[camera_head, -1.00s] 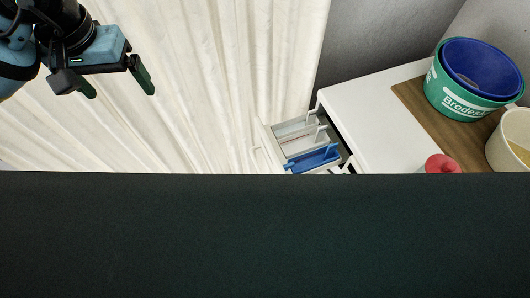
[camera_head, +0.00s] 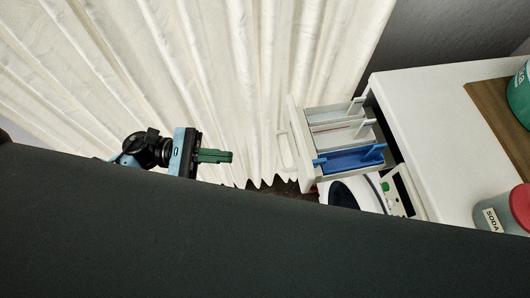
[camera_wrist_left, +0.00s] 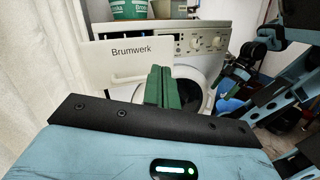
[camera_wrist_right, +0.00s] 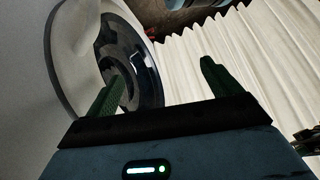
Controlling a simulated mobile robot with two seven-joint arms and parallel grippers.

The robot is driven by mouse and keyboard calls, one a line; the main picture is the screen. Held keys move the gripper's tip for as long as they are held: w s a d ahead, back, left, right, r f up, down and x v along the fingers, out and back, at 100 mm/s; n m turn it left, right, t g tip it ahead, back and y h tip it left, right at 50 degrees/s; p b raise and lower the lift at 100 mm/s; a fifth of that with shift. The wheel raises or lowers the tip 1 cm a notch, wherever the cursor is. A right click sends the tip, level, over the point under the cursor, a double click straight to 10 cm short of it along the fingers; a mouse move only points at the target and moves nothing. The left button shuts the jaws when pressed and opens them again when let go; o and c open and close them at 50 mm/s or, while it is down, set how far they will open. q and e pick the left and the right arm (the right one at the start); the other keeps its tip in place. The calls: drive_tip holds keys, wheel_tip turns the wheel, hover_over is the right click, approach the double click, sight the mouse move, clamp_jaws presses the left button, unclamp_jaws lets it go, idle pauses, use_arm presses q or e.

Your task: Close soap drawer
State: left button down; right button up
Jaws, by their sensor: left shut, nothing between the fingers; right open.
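The soap drawer (camera_head: 302,135) is pulled out of the washing machine, under the white top. It is a white tray with dividers, a blue insert (camera_head: 350,159) and a handle on its front. In the left wrist view its front (camera_wrist_left: 128,62) reads "Brumwerk". My left gripper (camera_head: 231,156) is shut and empty, left of the drawer front, with a gap between them. Its closed fingers (camera_wrist_left: 160,75) point toward the machine in the left wrist view. My right gripper (camera_wrist_right: 163,72) is open and empty beside the machine's round door (camera_wrist_right: 132,65); the head view does not show it.
A white curtain (camera_head: 190,70) hangs behind and left of the drawer. On the white top (camera_head: 420,110) stand a soda jar (camera_head: 494,217) with a red lid and a green bucket (camera_head: 520,97) on a brown board. My right arm shows right in the left wrist view.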

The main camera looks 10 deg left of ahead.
sight(333, 143)
use_arm(q)
drive_tip(key=a+f+n+t+b, duration=0.1)
drive_tip(key=a+f+n+t, duration=0.3)
drive_tip(key=f+n+t, duration=0.35)
drive_tip(key=w+d+r+p, duration=0.1)
drive_tip(key=w+d, duration=0.1)
drive_tip(key=d, duration=0.4)
drive_tip(key=w+d+y+p, duration=0.1)
drive_tip(key=w+d+p, duration=0.1)
drive_tip(key=d, duration=0.4)
drive_tip(key=shift+w+d+r+m+g, duration=0.3)
drive_tip(key=shift+d+r+m+g, duration=0.05)
drive_tip(key=shift+d, duration=0.05)
use_arm(e)
drive_tip(key=shift+w+r, duration=0.2)
drive_tip(key=shift+r, duration=0.55)
